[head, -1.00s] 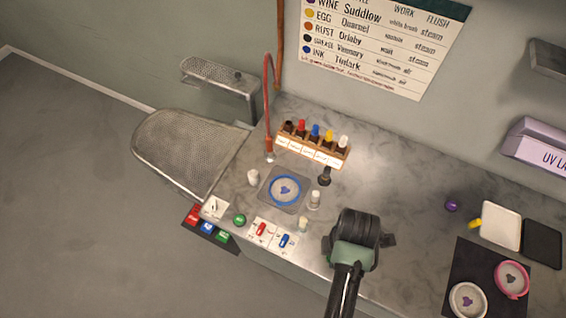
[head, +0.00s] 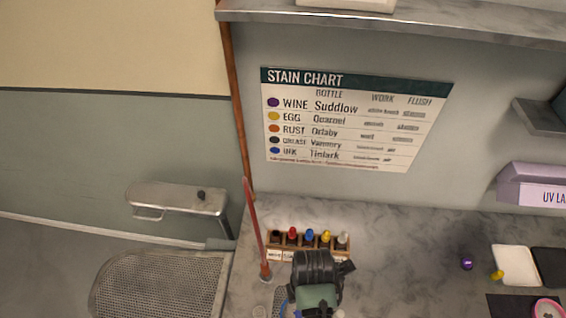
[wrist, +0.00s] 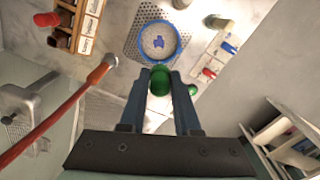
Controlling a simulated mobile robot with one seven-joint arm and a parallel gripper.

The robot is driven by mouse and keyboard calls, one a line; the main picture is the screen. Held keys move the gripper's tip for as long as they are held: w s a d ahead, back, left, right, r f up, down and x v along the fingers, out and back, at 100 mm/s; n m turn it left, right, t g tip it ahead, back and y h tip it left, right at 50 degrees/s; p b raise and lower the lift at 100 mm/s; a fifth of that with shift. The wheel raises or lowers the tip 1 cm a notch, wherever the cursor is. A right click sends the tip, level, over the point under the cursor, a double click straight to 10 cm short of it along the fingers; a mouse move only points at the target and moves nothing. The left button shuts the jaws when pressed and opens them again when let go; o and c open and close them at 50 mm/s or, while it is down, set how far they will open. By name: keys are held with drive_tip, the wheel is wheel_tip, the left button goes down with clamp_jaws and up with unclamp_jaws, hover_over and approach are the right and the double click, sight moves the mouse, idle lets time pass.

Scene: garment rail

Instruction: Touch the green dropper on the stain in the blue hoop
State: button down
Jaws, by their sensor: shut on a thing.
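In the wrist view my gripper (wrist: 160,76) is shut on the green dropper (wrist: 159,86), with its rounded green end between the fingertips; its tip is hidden. Beyond the fingertips lies the blue hoop (wrist: 176,55), a ring around pale cloth with a blue stain (wrist: 158,42) near its middle. The dropper appears just short of the hoop's near rim in this view; I cannot tell its height or any contact. In the head view my wrist (head: 316,270) covers most of the hoop, and only a bit of its blue rim (head: 291,293) shows.
A rack of bottles (head: 308,243) stands close behind my wrist.

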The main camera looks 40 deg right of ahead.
wheel_tip(320, 180, down, 13)
drive_tip(key=b, duration=1.1)
drive_tip(key=shift+w, duration=0.1)
drive_tip(key=shift+f, duration=0.65)
idle(2.2)
drive_tip(key=shift+a, duration=0.1)
wheel_tip(320, 180, up, 7)
drive_tip(key=p, duration=0.7)
drive_tip(key=shift+r, duration=0.1)
idle(0.6)
